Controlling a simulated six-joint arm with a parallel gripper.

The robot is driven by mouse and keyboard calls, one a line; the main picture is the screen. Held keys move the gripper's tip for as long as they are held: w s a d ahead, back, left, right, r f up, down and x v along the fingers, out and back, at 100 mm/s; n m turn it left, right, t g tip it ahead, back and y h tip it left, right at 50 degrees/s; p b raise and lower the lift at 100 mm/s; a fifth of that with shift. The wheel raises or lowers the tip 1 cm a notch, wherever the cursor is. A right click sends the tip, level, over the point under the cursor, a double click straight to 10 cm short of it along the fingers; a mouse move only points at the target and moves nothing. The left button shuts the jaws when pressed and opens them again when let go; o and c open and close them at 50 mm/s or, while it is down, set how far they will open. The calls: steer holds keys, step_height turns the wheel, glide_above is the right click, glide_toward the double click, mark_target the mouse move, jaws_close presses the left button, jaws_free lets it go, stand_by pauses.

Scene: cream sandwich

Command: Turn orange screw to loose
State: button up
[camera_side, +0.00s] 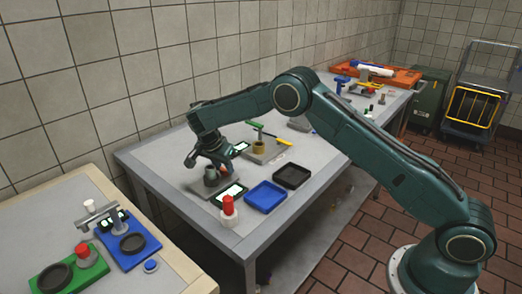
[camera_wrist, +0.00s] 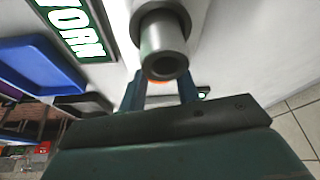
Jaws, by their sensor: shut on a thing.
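My gripper (camera_side: 208,162) points down over a grey fixture (camera_side: 200,186) on the middle table. In the wrist view the two fingers of my gripper (camera_wrist: 160,92) are shut on the orange screw (camera_wrist: 157,82), of which only a thin orange strip shows. A grey metal cylinder (camera_wrist: 163,45) stands just beyond the fingertips and hides part of the screw. The cylinder also shows in the side view (camera_side: 210,172). The screw cannot be made out clearly in the side view, and whether it is loose cannot be told.
A green-edged WORK plate (camera_wrist: 76,28) lies beside the cylinder. A white bottle with a red cap (camera_side: 228,209), a blue tray (camera_side: 265,197) and a black tray (camera_side: 291,176) stand close by. Another fixture with a brass-coloured cylinder (camera_side: 259,147) is behind.

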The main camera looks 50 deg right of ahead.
steer(key=shift+s+n+t, duration=0.1)
steer(key=shift+n+t, duration=0.4)
steer(key=shift+n, duration=0.9)
steer(key=o, duration=1)
steer(key=shift+r, duration=0.1)
steer(key=v, duration=1.3)
steer(key=shift+s+d+r, duration=0.1)
steer(key=shift+r, duration=0.3)
